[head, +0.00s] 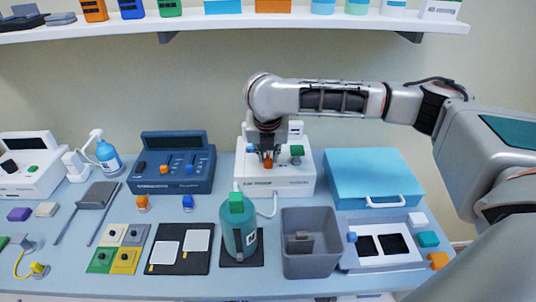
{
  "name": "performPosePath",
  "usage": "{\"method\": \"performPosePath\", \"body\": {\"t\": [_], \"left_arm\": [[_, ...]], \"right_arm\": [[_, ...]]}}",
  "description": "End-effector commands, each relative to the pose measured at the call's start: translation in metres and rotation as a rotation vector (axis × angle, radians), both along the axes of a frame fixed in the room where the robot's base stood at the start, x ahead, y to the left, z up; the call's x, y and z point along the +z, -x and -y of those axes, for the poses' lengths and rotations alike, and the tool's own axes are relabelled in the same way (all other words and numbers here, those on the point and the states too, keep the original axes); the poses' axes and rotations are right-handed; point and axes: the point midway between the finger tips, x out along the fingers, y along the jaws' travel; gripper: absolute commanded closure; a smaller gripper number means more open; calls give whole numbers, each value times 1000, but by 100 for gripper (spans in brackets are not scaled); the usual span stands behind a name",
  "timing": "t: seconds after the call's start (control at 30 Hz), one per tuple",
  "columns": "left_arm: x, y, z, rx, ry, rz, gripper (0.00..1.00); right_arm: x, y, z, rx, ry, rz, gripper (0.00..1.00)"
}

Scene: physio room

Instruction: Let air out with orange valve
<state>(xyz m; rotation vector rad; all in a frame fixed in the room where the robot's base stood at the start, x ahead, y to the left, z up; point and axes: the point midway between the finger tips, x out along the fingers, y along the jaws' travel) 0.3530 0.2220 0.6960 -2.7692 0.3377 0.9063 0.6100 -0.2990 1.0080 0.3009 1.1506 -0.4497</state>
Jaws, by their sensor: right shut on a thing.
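The orange valve (268,164) is on the front part of a white device (302,184) at the back of the table, right of the middle. My right gripper (267,157) points down onto it and is shut on it, hiding its upper part. A blue knob (250,149) shows just left of the fingers and a green knob (297,151) to the right. A pale hose (270,206) runs from the device's front toward a teal bottle (238,232) with a green cap. My left gripper is out of view.
A blue console (178,177) stands left of the device, and a light-blue case (372,172) is close on its right. A grey bin (310,262) and a light tray (400,264) are in front. A shelf (240,22) with boxes hangs above.

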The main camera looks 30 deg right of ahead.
Motion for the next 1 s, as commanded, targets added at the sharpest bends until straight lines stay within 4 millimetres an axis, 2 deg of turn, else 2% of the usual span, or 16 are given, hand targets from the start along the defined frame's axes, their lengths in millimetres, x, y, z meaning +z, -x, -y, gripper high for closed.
{"method": "performPosePath", "body": {"t": [0.3, 0.7, 0.73, 1.0], "left_arm": [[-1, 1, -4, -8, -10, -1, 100], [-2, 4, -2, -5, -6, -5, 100], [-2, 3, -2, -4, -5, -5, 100], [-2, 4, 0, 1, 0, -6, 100]], "right_arm": [[1, 0, 0, 72, 0, 1, 100], [1, 0, 0, 77, 0, 1, 100], [1, 0, 0, 77, 0, 1, 76], [1, 0, 0, 77, 0, 0, 76]]}}
